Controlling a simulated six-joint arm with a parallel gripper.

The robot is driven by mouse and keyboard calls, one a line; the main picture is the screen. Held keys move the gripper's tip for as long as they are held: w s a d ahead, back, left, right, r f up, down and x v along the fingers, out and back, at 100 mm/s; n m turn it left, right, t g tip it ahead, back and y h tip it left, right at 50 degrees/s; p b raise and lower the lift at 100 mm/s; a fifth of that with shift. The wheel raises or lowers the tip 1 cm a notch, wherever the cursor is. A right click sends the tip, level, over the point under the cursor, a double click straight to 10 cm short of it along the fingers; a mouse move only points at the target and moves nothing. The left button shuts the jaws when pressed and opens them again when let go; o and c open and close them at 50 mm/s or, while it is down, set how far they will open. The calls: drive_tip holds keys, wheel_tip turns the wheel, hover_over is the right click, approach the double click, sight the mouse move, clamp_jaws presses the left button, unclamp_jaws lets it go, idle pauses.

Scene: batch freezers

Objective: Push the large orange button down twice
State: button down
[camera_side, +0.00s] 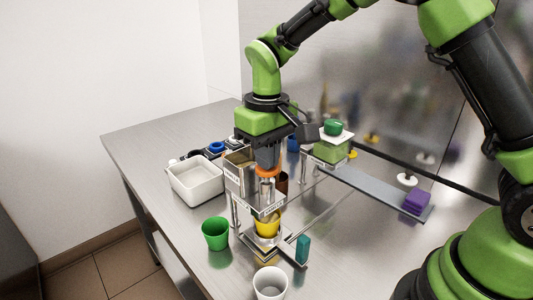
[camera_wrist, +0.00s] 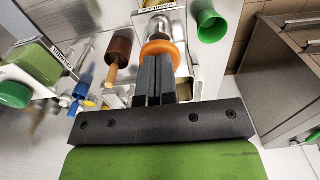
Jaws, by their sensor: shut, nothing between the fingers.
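The large orange button (camera_side: 268,172) sits on top of the small metal dispenser (camera_side: 240,178), under my gripper (camera_side: 268,160). In the wrist view the orange button (camera_wrist: 160,48) is a round disc around the tips of my gripper (camera_wrist: 153,58). The two dark fingers are shut side by side with nothing between them. The fingertips are at the button and appear to touch it. How far the button is pressed is hard to tell. A yellow cup (camera_side: 267,229) stands under the dispenser.
A green cup (camera_side: 215,233) and a white cup (camera_side: 270,284) stand in front. A white bin (camera_side: 196,183) is on the left. A green-lidded machine (camera_side: 331,147) and a purple block (camera_side: 417,202) on a grey ramp (camera_side: 372,190) are on the right. A teal block (camera_side: 303,249) stands near the dispenser.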

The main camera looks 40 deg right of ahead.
drive_tip(key=shift+r, duration=2.3)
wheel_tip(320, 180, up, 5)
drive_tip(key=shift+f, duration=0.1)
drive_tip(key=s+d+r+m+t+y, duration=0.1)
drive_tip(key=s+r+t, duration=0.15)
drive_tip(key=s, duration=0.35)
drive_tip(key=s+d+r+m+t, duration=0.1)
drive_tip(key=s+d+r, duration=0.1)
drive_tip(key=s+r, duration=0.25)
drive_tip(key=s+f+m+t+y, duration=0.1)
drive_tip(key=s+f+m+t, duration=0.1)
drive_tip(key=s, duration=0.7)
drive_tip(key=shift+s+d+f+t, duration=0.2)
drive_tip(key=shift+d+f+t, duration=0.25)
drive_tip(key=shift+t, duration=0.4)
